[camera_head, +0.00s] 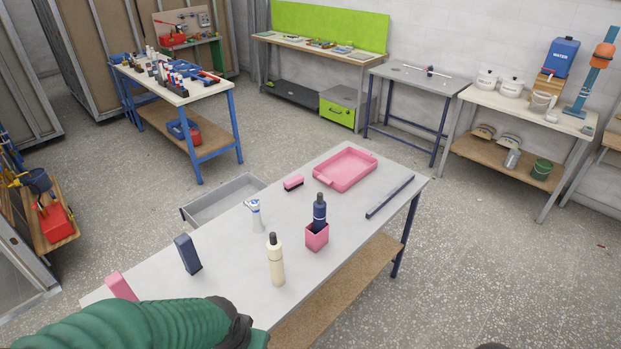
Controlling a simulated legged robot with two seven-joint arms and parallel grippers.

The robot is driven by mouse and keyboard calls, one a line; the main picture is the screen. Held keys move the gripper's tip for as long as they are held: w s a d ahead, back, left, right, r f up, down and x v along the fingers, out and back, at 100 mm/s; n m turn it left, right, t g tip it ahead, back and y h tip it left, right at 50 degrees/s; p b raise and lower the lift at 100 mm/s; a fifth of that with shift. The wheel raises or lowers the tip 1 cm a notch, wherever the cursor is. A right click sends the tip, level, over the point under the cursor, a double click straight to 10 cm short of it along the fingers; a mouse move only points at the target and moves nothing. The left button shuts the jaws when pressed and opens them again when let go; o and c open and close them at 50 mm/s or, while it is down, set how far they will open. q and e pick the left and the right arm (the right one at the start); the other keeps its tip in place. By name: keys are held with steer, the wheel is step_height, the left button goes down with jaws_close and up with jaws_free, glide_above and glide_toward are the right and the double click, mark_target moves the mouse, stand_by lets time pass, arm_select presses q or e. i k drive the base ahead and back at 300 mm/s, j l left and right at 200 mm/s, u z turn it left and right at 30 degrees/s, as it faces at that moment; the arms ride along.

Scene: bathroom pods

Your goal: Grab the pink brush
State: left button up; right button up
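The pink brush (293,182) lies on the grey table (220,252), with a pink upper body and a dark lower edge. It is just left of the pink tray and near the table's far-left edge. My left arm, in a green ribbed cover with a dark part, comes in at the bottom left over the near end of the table, well apart from the brush. No gripper fingers show. A small dark shape at the bottom edge right of centre is too cut off to identify.
On the table are a pink tray (345,169), dark bar (390,197), dark bottle (319,212) in a pink holder (317,237), cream bottle (275,262), white-and-blue item (255,215), dark block (187,254) and pink block (121,286). A grey drawer (222,199) juts out at the far-left side.

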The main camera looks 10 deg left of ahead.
mark_target(290, 184)
steer(key=i+l+u, duration=0.1)
steer(key=i+l, duration=1.25)
steer(key=i, duration=0.15)
steer(key=i+l+u, duration=0.1)
steer(key=i, duration=0.7)
steer(key=i+j, duration=0.2)
steer(key=j, duration=0.1)
